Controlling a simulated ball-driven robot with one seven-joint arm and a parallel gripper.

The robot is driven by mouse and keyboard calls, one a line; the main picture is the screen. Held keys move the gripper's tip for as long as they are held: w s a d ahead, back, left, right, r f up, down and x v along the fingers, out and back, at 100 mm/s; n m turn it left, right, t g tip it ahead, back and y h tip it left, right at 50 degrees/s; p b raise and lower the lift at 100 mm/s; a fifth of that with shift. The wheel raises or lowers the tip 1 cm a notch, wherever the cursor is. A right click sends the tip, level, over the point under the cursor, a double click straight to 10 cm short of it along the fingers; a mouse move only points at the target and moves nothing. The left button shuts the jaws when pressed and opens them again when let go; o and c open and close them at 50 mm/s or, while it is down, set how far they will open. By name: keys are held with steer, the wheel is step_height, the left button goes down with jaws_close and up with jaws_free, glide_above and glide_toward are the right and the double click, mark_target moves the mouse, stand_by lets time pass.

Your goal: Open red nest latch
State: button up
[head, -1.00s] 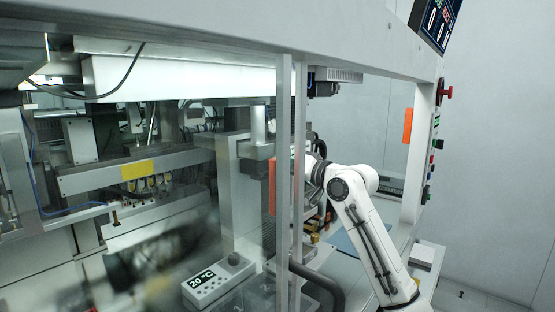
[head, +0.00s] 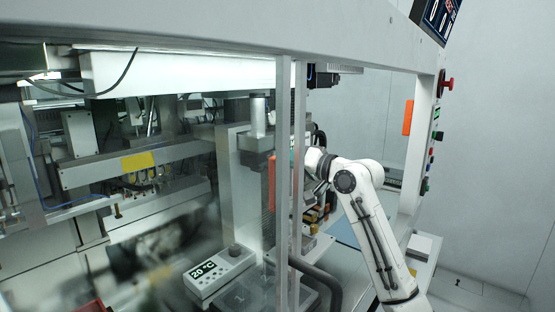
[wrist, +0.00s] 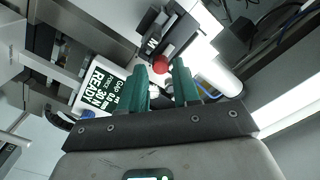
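In the wrist view my gripper (wrist: 160,67) has two green fingers standing apart, with a gap between them. A round red knob-like part (wrist: 161,65) shows between and just beyond the fingertips. I cannot tell whether it is the nest latch, or whether the fingers touch it. In the head view my white arm reaches into the machine from the right, and the gripper is hidden behind the metal post. No latch can be made out there.
A display reading "READY" (wrist: 98,88) stands left of the fingers in the wrist view. In the head view, a vertical metal post (head: 283,170) stands before the work area. A 20 °C control box (head: 220,272) and a dark hose (head: 325,283) lie below.

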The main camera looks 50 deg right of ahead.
steer(key=shift+s+a, duration=0.15)
steer(key=shift+s, duration=1.65)
